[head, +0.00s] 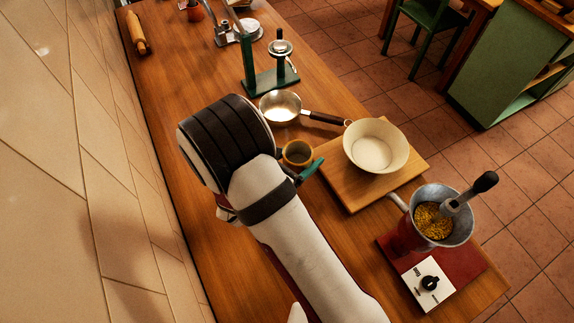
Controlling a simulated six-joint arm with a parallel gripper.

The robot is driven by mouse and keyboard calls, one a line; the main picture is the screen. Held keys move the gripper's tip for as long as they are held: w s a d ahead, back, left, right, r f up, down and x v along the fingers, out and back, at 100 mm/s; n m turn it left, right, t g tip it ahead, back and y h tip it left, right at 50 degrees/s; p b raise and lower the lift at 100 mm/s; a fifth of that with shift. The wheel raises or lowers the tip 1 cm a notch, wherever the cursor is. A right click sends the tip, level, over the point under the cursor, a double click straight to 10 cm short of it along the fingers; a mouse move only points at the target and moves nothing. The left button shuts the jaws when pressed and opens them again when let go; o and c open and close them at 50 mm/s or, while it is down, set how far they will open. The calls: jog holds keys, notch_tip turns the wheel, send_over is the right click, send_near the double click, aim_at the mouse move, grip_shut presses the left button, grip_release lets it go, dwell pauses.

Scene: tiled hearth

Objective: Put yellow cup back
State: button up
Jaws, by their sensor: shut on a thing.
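The yellow cup (297,154) shows its dark open top just right of my arm's thick black joint, left of the wooden board. My gripper (304,168) is mostly hidden under my arm; a green finger-like part shows against the cup's near right side. It is shut on the cup. The cup's lower part is hidden, so I cannot tell whether it touches the counter.
A cream bowl (375,146) stands on the wooden board (351,191). A dark-handled pan (280,107) lies behind the cup. A grinder-like machine (428,284) with yellow grains stands front right. A green-based press (271,81) and rolling pin (136,33) are farther back. The tiled wall borders the left.

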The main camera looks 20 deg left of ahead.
aim_at(290, 157)
jog(key=a+f, duration=0.2)
jog(key=a, duration=0.1)
jog(key=shift+a, duration=0.15)
jog(key=f, duration=0.4)
jog(key=shift+a+f, duration=0.1)
jog(key=shift+a, duration=0.1)
jog(key=shift+f, duration=0.1)
jog(key=o, duration=1.5)
jog(key=v, duration=0.7)
jog(key=shift+s+a+r, duration=0.1)
jog(key=shift+s+r, duration=0.15)
jog(key=shift+r, duration=0.05)
